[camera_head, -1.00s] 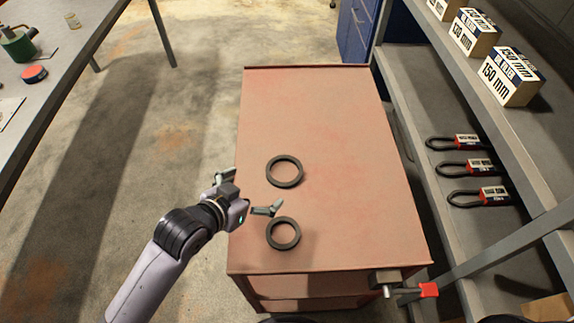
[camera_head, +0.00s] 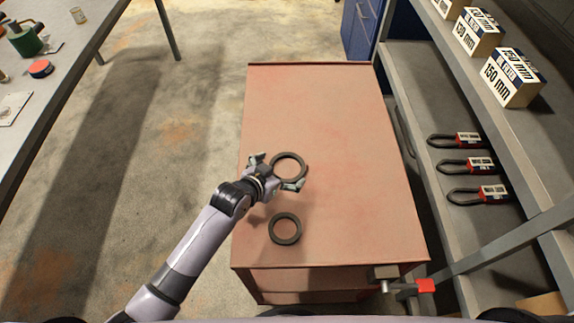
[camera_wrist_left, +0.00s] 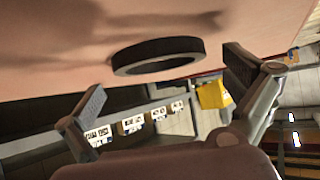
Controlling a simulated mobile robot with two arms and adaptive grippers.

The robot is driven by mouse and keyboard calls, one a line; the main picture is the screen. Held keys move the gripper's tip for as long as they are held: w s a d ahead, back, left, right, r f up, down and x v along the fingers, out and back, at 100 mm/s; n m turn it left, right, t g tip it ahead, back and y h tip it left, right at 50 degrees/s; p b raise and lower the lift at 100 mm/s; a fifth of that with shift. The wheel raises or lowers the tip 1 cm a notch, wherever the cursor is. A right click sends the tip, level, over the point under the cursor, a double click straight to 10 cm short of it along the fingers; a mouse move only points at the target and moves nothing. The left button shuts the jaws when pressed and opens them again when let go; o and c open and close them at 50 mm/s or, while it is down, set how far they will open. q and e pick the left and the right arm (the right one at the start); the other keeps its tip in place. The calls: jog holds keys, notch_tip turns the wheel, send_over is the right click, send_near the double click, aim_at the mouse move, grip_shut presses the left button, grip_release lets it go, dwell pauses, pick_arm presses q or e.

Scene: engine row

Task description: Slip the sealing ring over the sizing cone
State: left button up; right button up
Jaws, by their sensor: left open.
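Two dark sealing rings lie flat on the red cart top (camera_head: 335,130): a far one (camera_head: 304,161) and a near one (camera_head: 285,243). My left gripper (camera_head: 275,172) is open and empty at the far ring's left side, its fingers spread to either side of that part of the ring. In the left wrist view a ring (camera_wrist_left: 192,48) shows ahead, between and beyond the open fingertips (camera_wrist_left: 165,75); I cannot tell whether they touch it. I cannot make out a sizing cone for certain in either view. My right gripper is not in view.
A bench (camera_head: 75,45) at the left holds a green object (camera_head: 24,42) and a red-and-blue disc (camera_head: 40,68). A shelf at the right holds boxes (camera_head: 511,80) and several black loops (camera_head: 480,194). The cart's far half is clear.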

pick_arm(q)
jog(key=shift+x, duration=0.8)
jog(key=shift+s, duration=0.1)
jog(key=c, duration=1)
